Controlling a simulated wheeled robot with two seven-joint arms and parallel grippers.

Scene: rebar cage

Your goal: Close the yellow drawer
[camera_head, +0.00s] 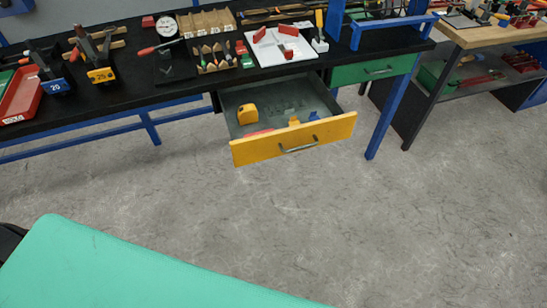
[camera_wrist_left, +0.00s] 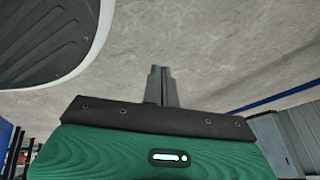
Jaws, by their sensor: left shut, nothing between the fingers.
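The yellow drawer (camera_head: 258,149) hangs open under the black workbench in the head view, pulled well out. Its front has a grey bar handle (camera_head: 299,149). Inside lie a yellow tape measure (camera_head: 247,114) and several small items. My left gripper (camera_wrist_left: 161,72) shows in the left wrist view with its fingers together and nothing between them. Grey floor lies beyond its fingertips, and it is apart from the drawer. Neither gripper shows in the head view, so my right gripper is not seen.
The black workbench (camera_head: 130,74) carries clamps, a red tray (camera_head: 20,96) and small tools. A closed green drawer (camera_head: 372,70) sits right of the yellow one. A blue table leg (camera_head: 388,118) stands right of the drawer. The floor in front is clear.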

